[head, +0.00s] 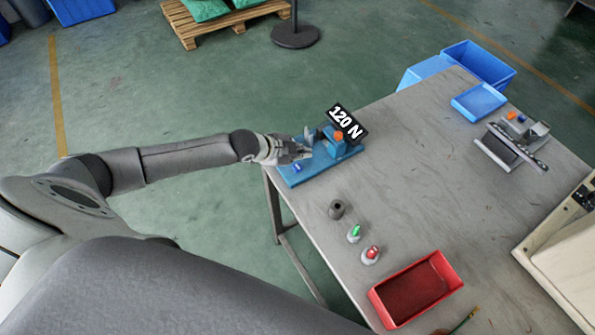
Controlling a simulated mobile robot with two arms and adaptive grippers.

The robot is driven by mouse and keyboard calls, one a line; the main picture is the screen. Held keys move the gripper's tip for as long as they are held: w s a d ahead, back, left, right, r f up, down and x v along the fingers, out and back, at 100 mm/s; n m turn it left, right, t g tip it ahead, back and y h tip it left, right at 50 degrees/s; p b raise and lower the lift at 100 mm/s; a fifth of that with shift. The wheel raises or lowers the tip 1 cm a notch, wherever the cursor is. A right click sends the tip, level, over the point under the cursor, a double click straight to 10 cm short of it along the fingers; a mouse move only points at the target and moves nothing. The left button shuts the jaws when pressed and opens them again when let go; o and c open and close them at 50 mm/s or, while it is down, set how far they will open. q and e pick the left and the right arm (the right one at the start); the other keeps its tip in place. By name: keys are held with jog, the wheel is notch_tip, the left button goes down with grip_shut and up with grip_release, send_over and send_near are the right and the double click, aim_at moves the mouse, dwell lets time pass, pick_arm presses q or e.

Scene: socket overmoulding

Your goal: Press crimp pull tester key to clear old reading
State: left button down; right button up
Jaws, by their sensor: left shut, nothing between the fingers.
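The crimp pull tester (325,165) is a blue base at the table's left edge, with an orange part on its upright block. Its black display (346,123) reads "120 N" in white. A small dark-blue piece (297,168) shows on the near end of the base; I cannot tell for sure whether it is the key. My left gripper (305,147) is shut and empty, over the tester's left side, close to the block. I cannot tell whether it touches the tester. My right gripper is out of view.
A dark grey cylinder (336,209), a green-tipped bottle (354,233) and a red-tipped one (370,255) stand near the left edge. A red tray (455,271) is in front. A blue tray (478,102) and a metal fixture (510,147) are at the back right. The table's middle is clear.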

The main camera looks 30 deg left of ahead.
aim_at(300, 169)
pick_arm(q)
notch_tip(300, 169, down, 4)
jog(key=shift+r+b, duration=0.2)
jog(key=shift+b, duration=0.7)
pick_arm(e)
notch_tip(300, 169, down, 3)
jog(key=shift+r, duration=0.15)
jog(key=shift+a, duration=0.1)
pick_arm(q)
jog(key=shift+f, duration=0.35)
jog(key=shift+f+b, duration=0.5)
jog(key=shift+f, duration=0.05)
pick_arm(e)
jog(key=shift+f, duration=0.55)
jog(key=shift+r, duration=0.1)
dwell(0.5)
pick_arm(q)
jog(key=shift+r+p, duration=0.95)
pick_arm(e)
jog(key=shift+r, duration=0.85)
pick_arm(q)
jog(key=shift+r, duration=0.1)
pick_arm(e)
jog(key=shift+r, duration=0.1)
